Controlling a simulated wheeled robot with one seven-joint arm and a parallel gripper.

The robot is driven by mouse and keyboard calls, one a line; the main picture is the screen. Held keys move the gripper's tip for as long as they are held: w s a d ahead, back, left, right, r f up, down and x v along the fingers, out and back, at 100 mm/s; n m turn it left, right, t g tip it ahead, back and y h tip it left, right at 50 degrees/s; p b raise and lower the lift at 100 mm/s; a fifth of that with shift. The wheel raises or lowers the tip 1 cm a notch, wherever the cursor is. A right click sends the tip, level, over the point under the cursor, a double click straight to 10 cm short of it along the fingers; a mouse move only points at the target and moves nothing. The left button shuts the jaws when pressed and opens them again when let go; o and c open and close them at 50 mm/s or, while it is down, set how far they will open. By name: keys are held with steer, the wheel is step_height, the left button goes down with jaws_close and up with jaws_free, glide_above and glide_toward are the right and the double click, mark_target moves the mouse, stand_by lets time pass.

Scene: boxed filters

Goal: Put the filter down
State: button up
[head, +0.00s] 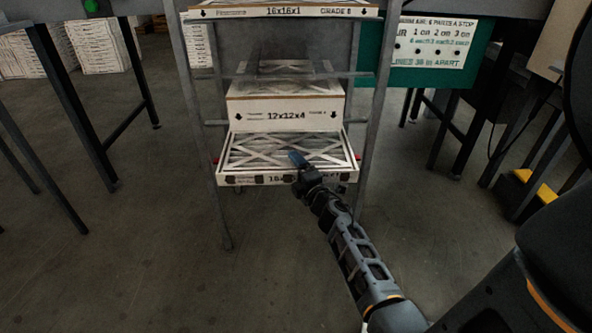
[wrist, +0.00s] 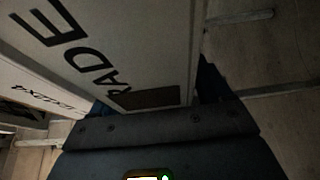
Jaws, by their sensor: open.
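A white boxed filter (head: 262,150) with a criss-cross top face lies at the lowest visible level of the metal rack, its printed front edge towards me. My gripper (head: 300,163) is at the right part of this front edge, with a blue finger over the top face. In the wrist view, the filter's white printed face (wrist: 150,45) reaches in between the fingers of my gripper (wrist: 160,95). The jaws are open around its edge. Contact with the fingers is hard to tell. My gripper hides part of the front print.
A 12x12x4 filter box (head: 285,115) sits on the level above, and a 16x16x1 box (head: 280,11) lies on top. Rack posts (head: 376,100) stand close on both sides. A dark table (head: 480,75) with a green sign panel is at right. The floor in front is clear.

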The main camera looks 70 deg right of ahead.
steer(key=shift+r, duration=0.2)
steer(key=p+v, duration=0.2)
steer(key=v, duration=1)
steer(key=s+a+r+m+t+y, duration=0.1)
steer(key=s+a+r+m+y, duration=0.15)
steer(key=a, duration=0.85)
steer(key=s+a+r+m+t+y, duration=0.1)
steer(key=a+m+t+y, duration=0.15)
steer(key=a, duration=0.95)
steer(key=s+a+r+m+g+y, duration=0.2)
steer(key=s+a+r+m+y, duration=0.2)
steer(key=s+a+r+y, duration=0.3)
steer(key=s+a+r, duration=0.4)
steer(key=a, duration=0.1)
steer(key=shift+s+a, duration=0.3)
steer(key=shift+s, duration=0.05)
